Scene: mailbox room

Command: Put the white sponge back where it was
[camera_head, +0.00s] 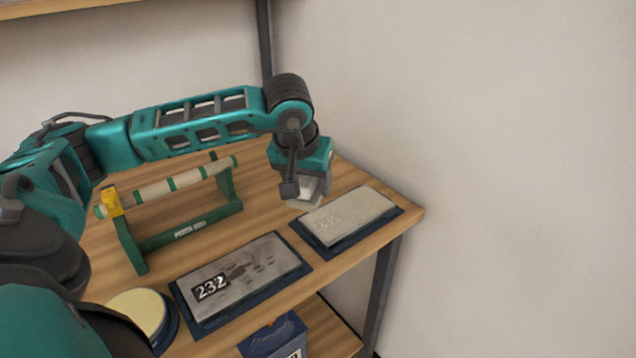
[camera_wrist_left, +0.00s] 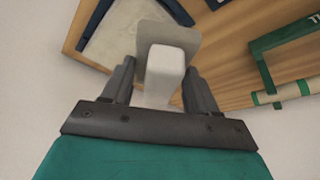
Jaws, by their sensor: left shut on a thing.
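My left gripper (camera_head: 300,190) is above the back right part of the wooden table (camera_head: 262,205), pointing down. It is shut on the white sponge (camera_head: 310,189), a small pale block. In the left wrist view the white sponge (camera_wrist_left: 165,65) sits between the two fingers, with a thin grey-beige flat piece at its far end; I cannot tell whether that piece belongs to it. My right gripper is not in view.
A grey plate marked 232 (camera_head: 240,272) lies on a dark mat in front. A green rack with a pale rod (camera_head: 180,186) stands to the left. A round cream pad (camera_head: 136,309) is at the front left. A blue box (camera_head: 275,338) is below. A wall borders the right.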

